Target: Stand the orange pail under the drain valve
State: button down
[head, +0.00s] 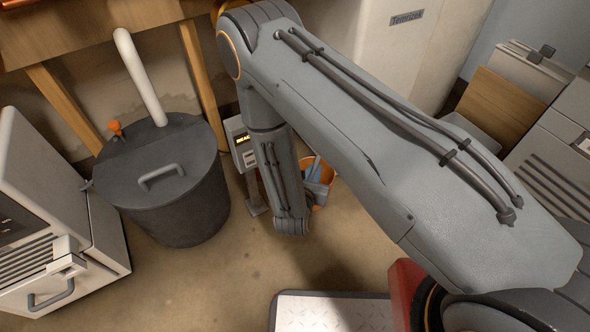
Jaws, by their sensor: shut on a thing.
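The orange pail (332,178) is in the middle of the head view, behind my forearm, which hides its left part. My gripper (317,182) shows only in part, as grey and bluish pieces at the pail's near rim. It is shut on the pail; the fingertips are hard to make out. I cannot tell whether the pail's base touches the floor. An orange-handled fitting (116,129) stands at the back of a dark lidded tank. I cannot tell whether it is the drain valve.
The dark tank (165,185) with a white pipe (140,78) stands at left, beside a pale cabinet (62,225). A grey post with a lit display (243,141) stands between tank and pail. A metal-topped platform (330,312) is in front. Floor between is clear.

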jog(key=w+a+f+b, duration=0.2)
jog(key=w+a+b, duration=0.1)
jog(key=w, duration=0.5)
jog(key=w+a+f+b, duration=0.3)
jog(key=w+a+b, duration=0.1)
jog(key=w, duration=0.4)
jog(key=shift+w+b, duration=0.4)
jog(key=shift+b, duration=0.25)
jog(key=shift+a+f, duration=0.1)
jog(key=shift+f, duration=0.05)
jog(key=c, duration=1.8)
grip_release()
jog(key=shift+o, duration=0.2)
